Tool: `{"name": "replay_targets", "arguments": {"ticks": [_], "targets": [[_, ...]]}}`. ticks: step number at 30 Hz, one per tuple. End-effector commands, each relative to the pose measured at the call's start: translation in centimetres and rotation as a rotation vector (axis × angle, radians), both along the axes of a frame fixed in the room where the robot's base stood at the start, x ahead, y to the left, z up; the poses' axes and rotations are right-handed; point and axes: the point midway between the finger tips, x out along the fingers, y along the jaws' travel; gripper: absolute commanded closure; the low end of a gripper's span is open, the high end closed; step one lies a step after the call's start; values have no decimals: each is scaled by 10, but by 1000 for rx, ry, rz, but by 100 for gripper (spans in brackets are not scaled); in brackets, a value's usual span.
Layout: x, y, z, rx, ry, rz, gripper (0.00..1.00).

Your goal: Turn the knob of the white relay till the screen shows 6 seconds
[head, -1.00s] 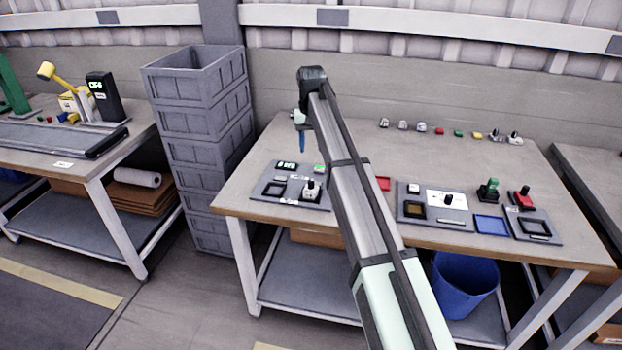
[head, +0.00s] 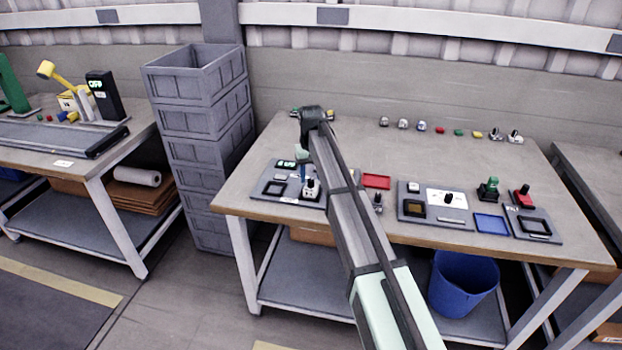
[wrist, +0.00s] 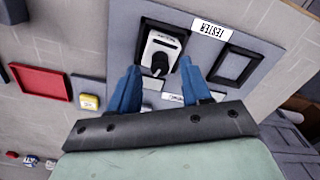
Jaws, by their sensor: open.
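The white relay (head: 311,185) sits on the grey tester board (head: 268,196) on the middle table. In the wrist view, the relay (wrist: 164,45) stands in a dark socket and its black knob (wrist: 159,64) faces the camera. My gripper (wrist: 159,66) is open, with its blue fingers apart on either side of the knob in the picture; I cannot tell whether they touch it. In the head view, my gripper (head: 303,180) is low over the board by the relay. The small screen (head: 286,164) has lit green digits too small to read.
A red tray (head: 377,181) and a dark-knobbed part (head: 377,202) lie right of the tester. A second board (head: 412,212) and a blue tray (head: 490,224) stand further right. Several small parts line the table's back. Grey crates (head: 205,130) are stacked at left.

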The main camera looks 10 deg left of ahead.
Motion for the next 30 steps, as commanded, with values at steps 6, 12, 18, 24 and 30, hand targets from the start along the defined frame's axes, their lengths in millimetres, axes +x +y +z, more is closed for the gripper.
{"name": "replay_targets", "arguments": {"ticks": [6,12,18,24,30], "targets": [[0,0,-16,0,1,0,52],[0,0,-18,0,0,0,52],[0,0,-18,0,0,0,57],[0,0,-18,0,0,0,76],[0,0,-18,0,0,0,95]]}}
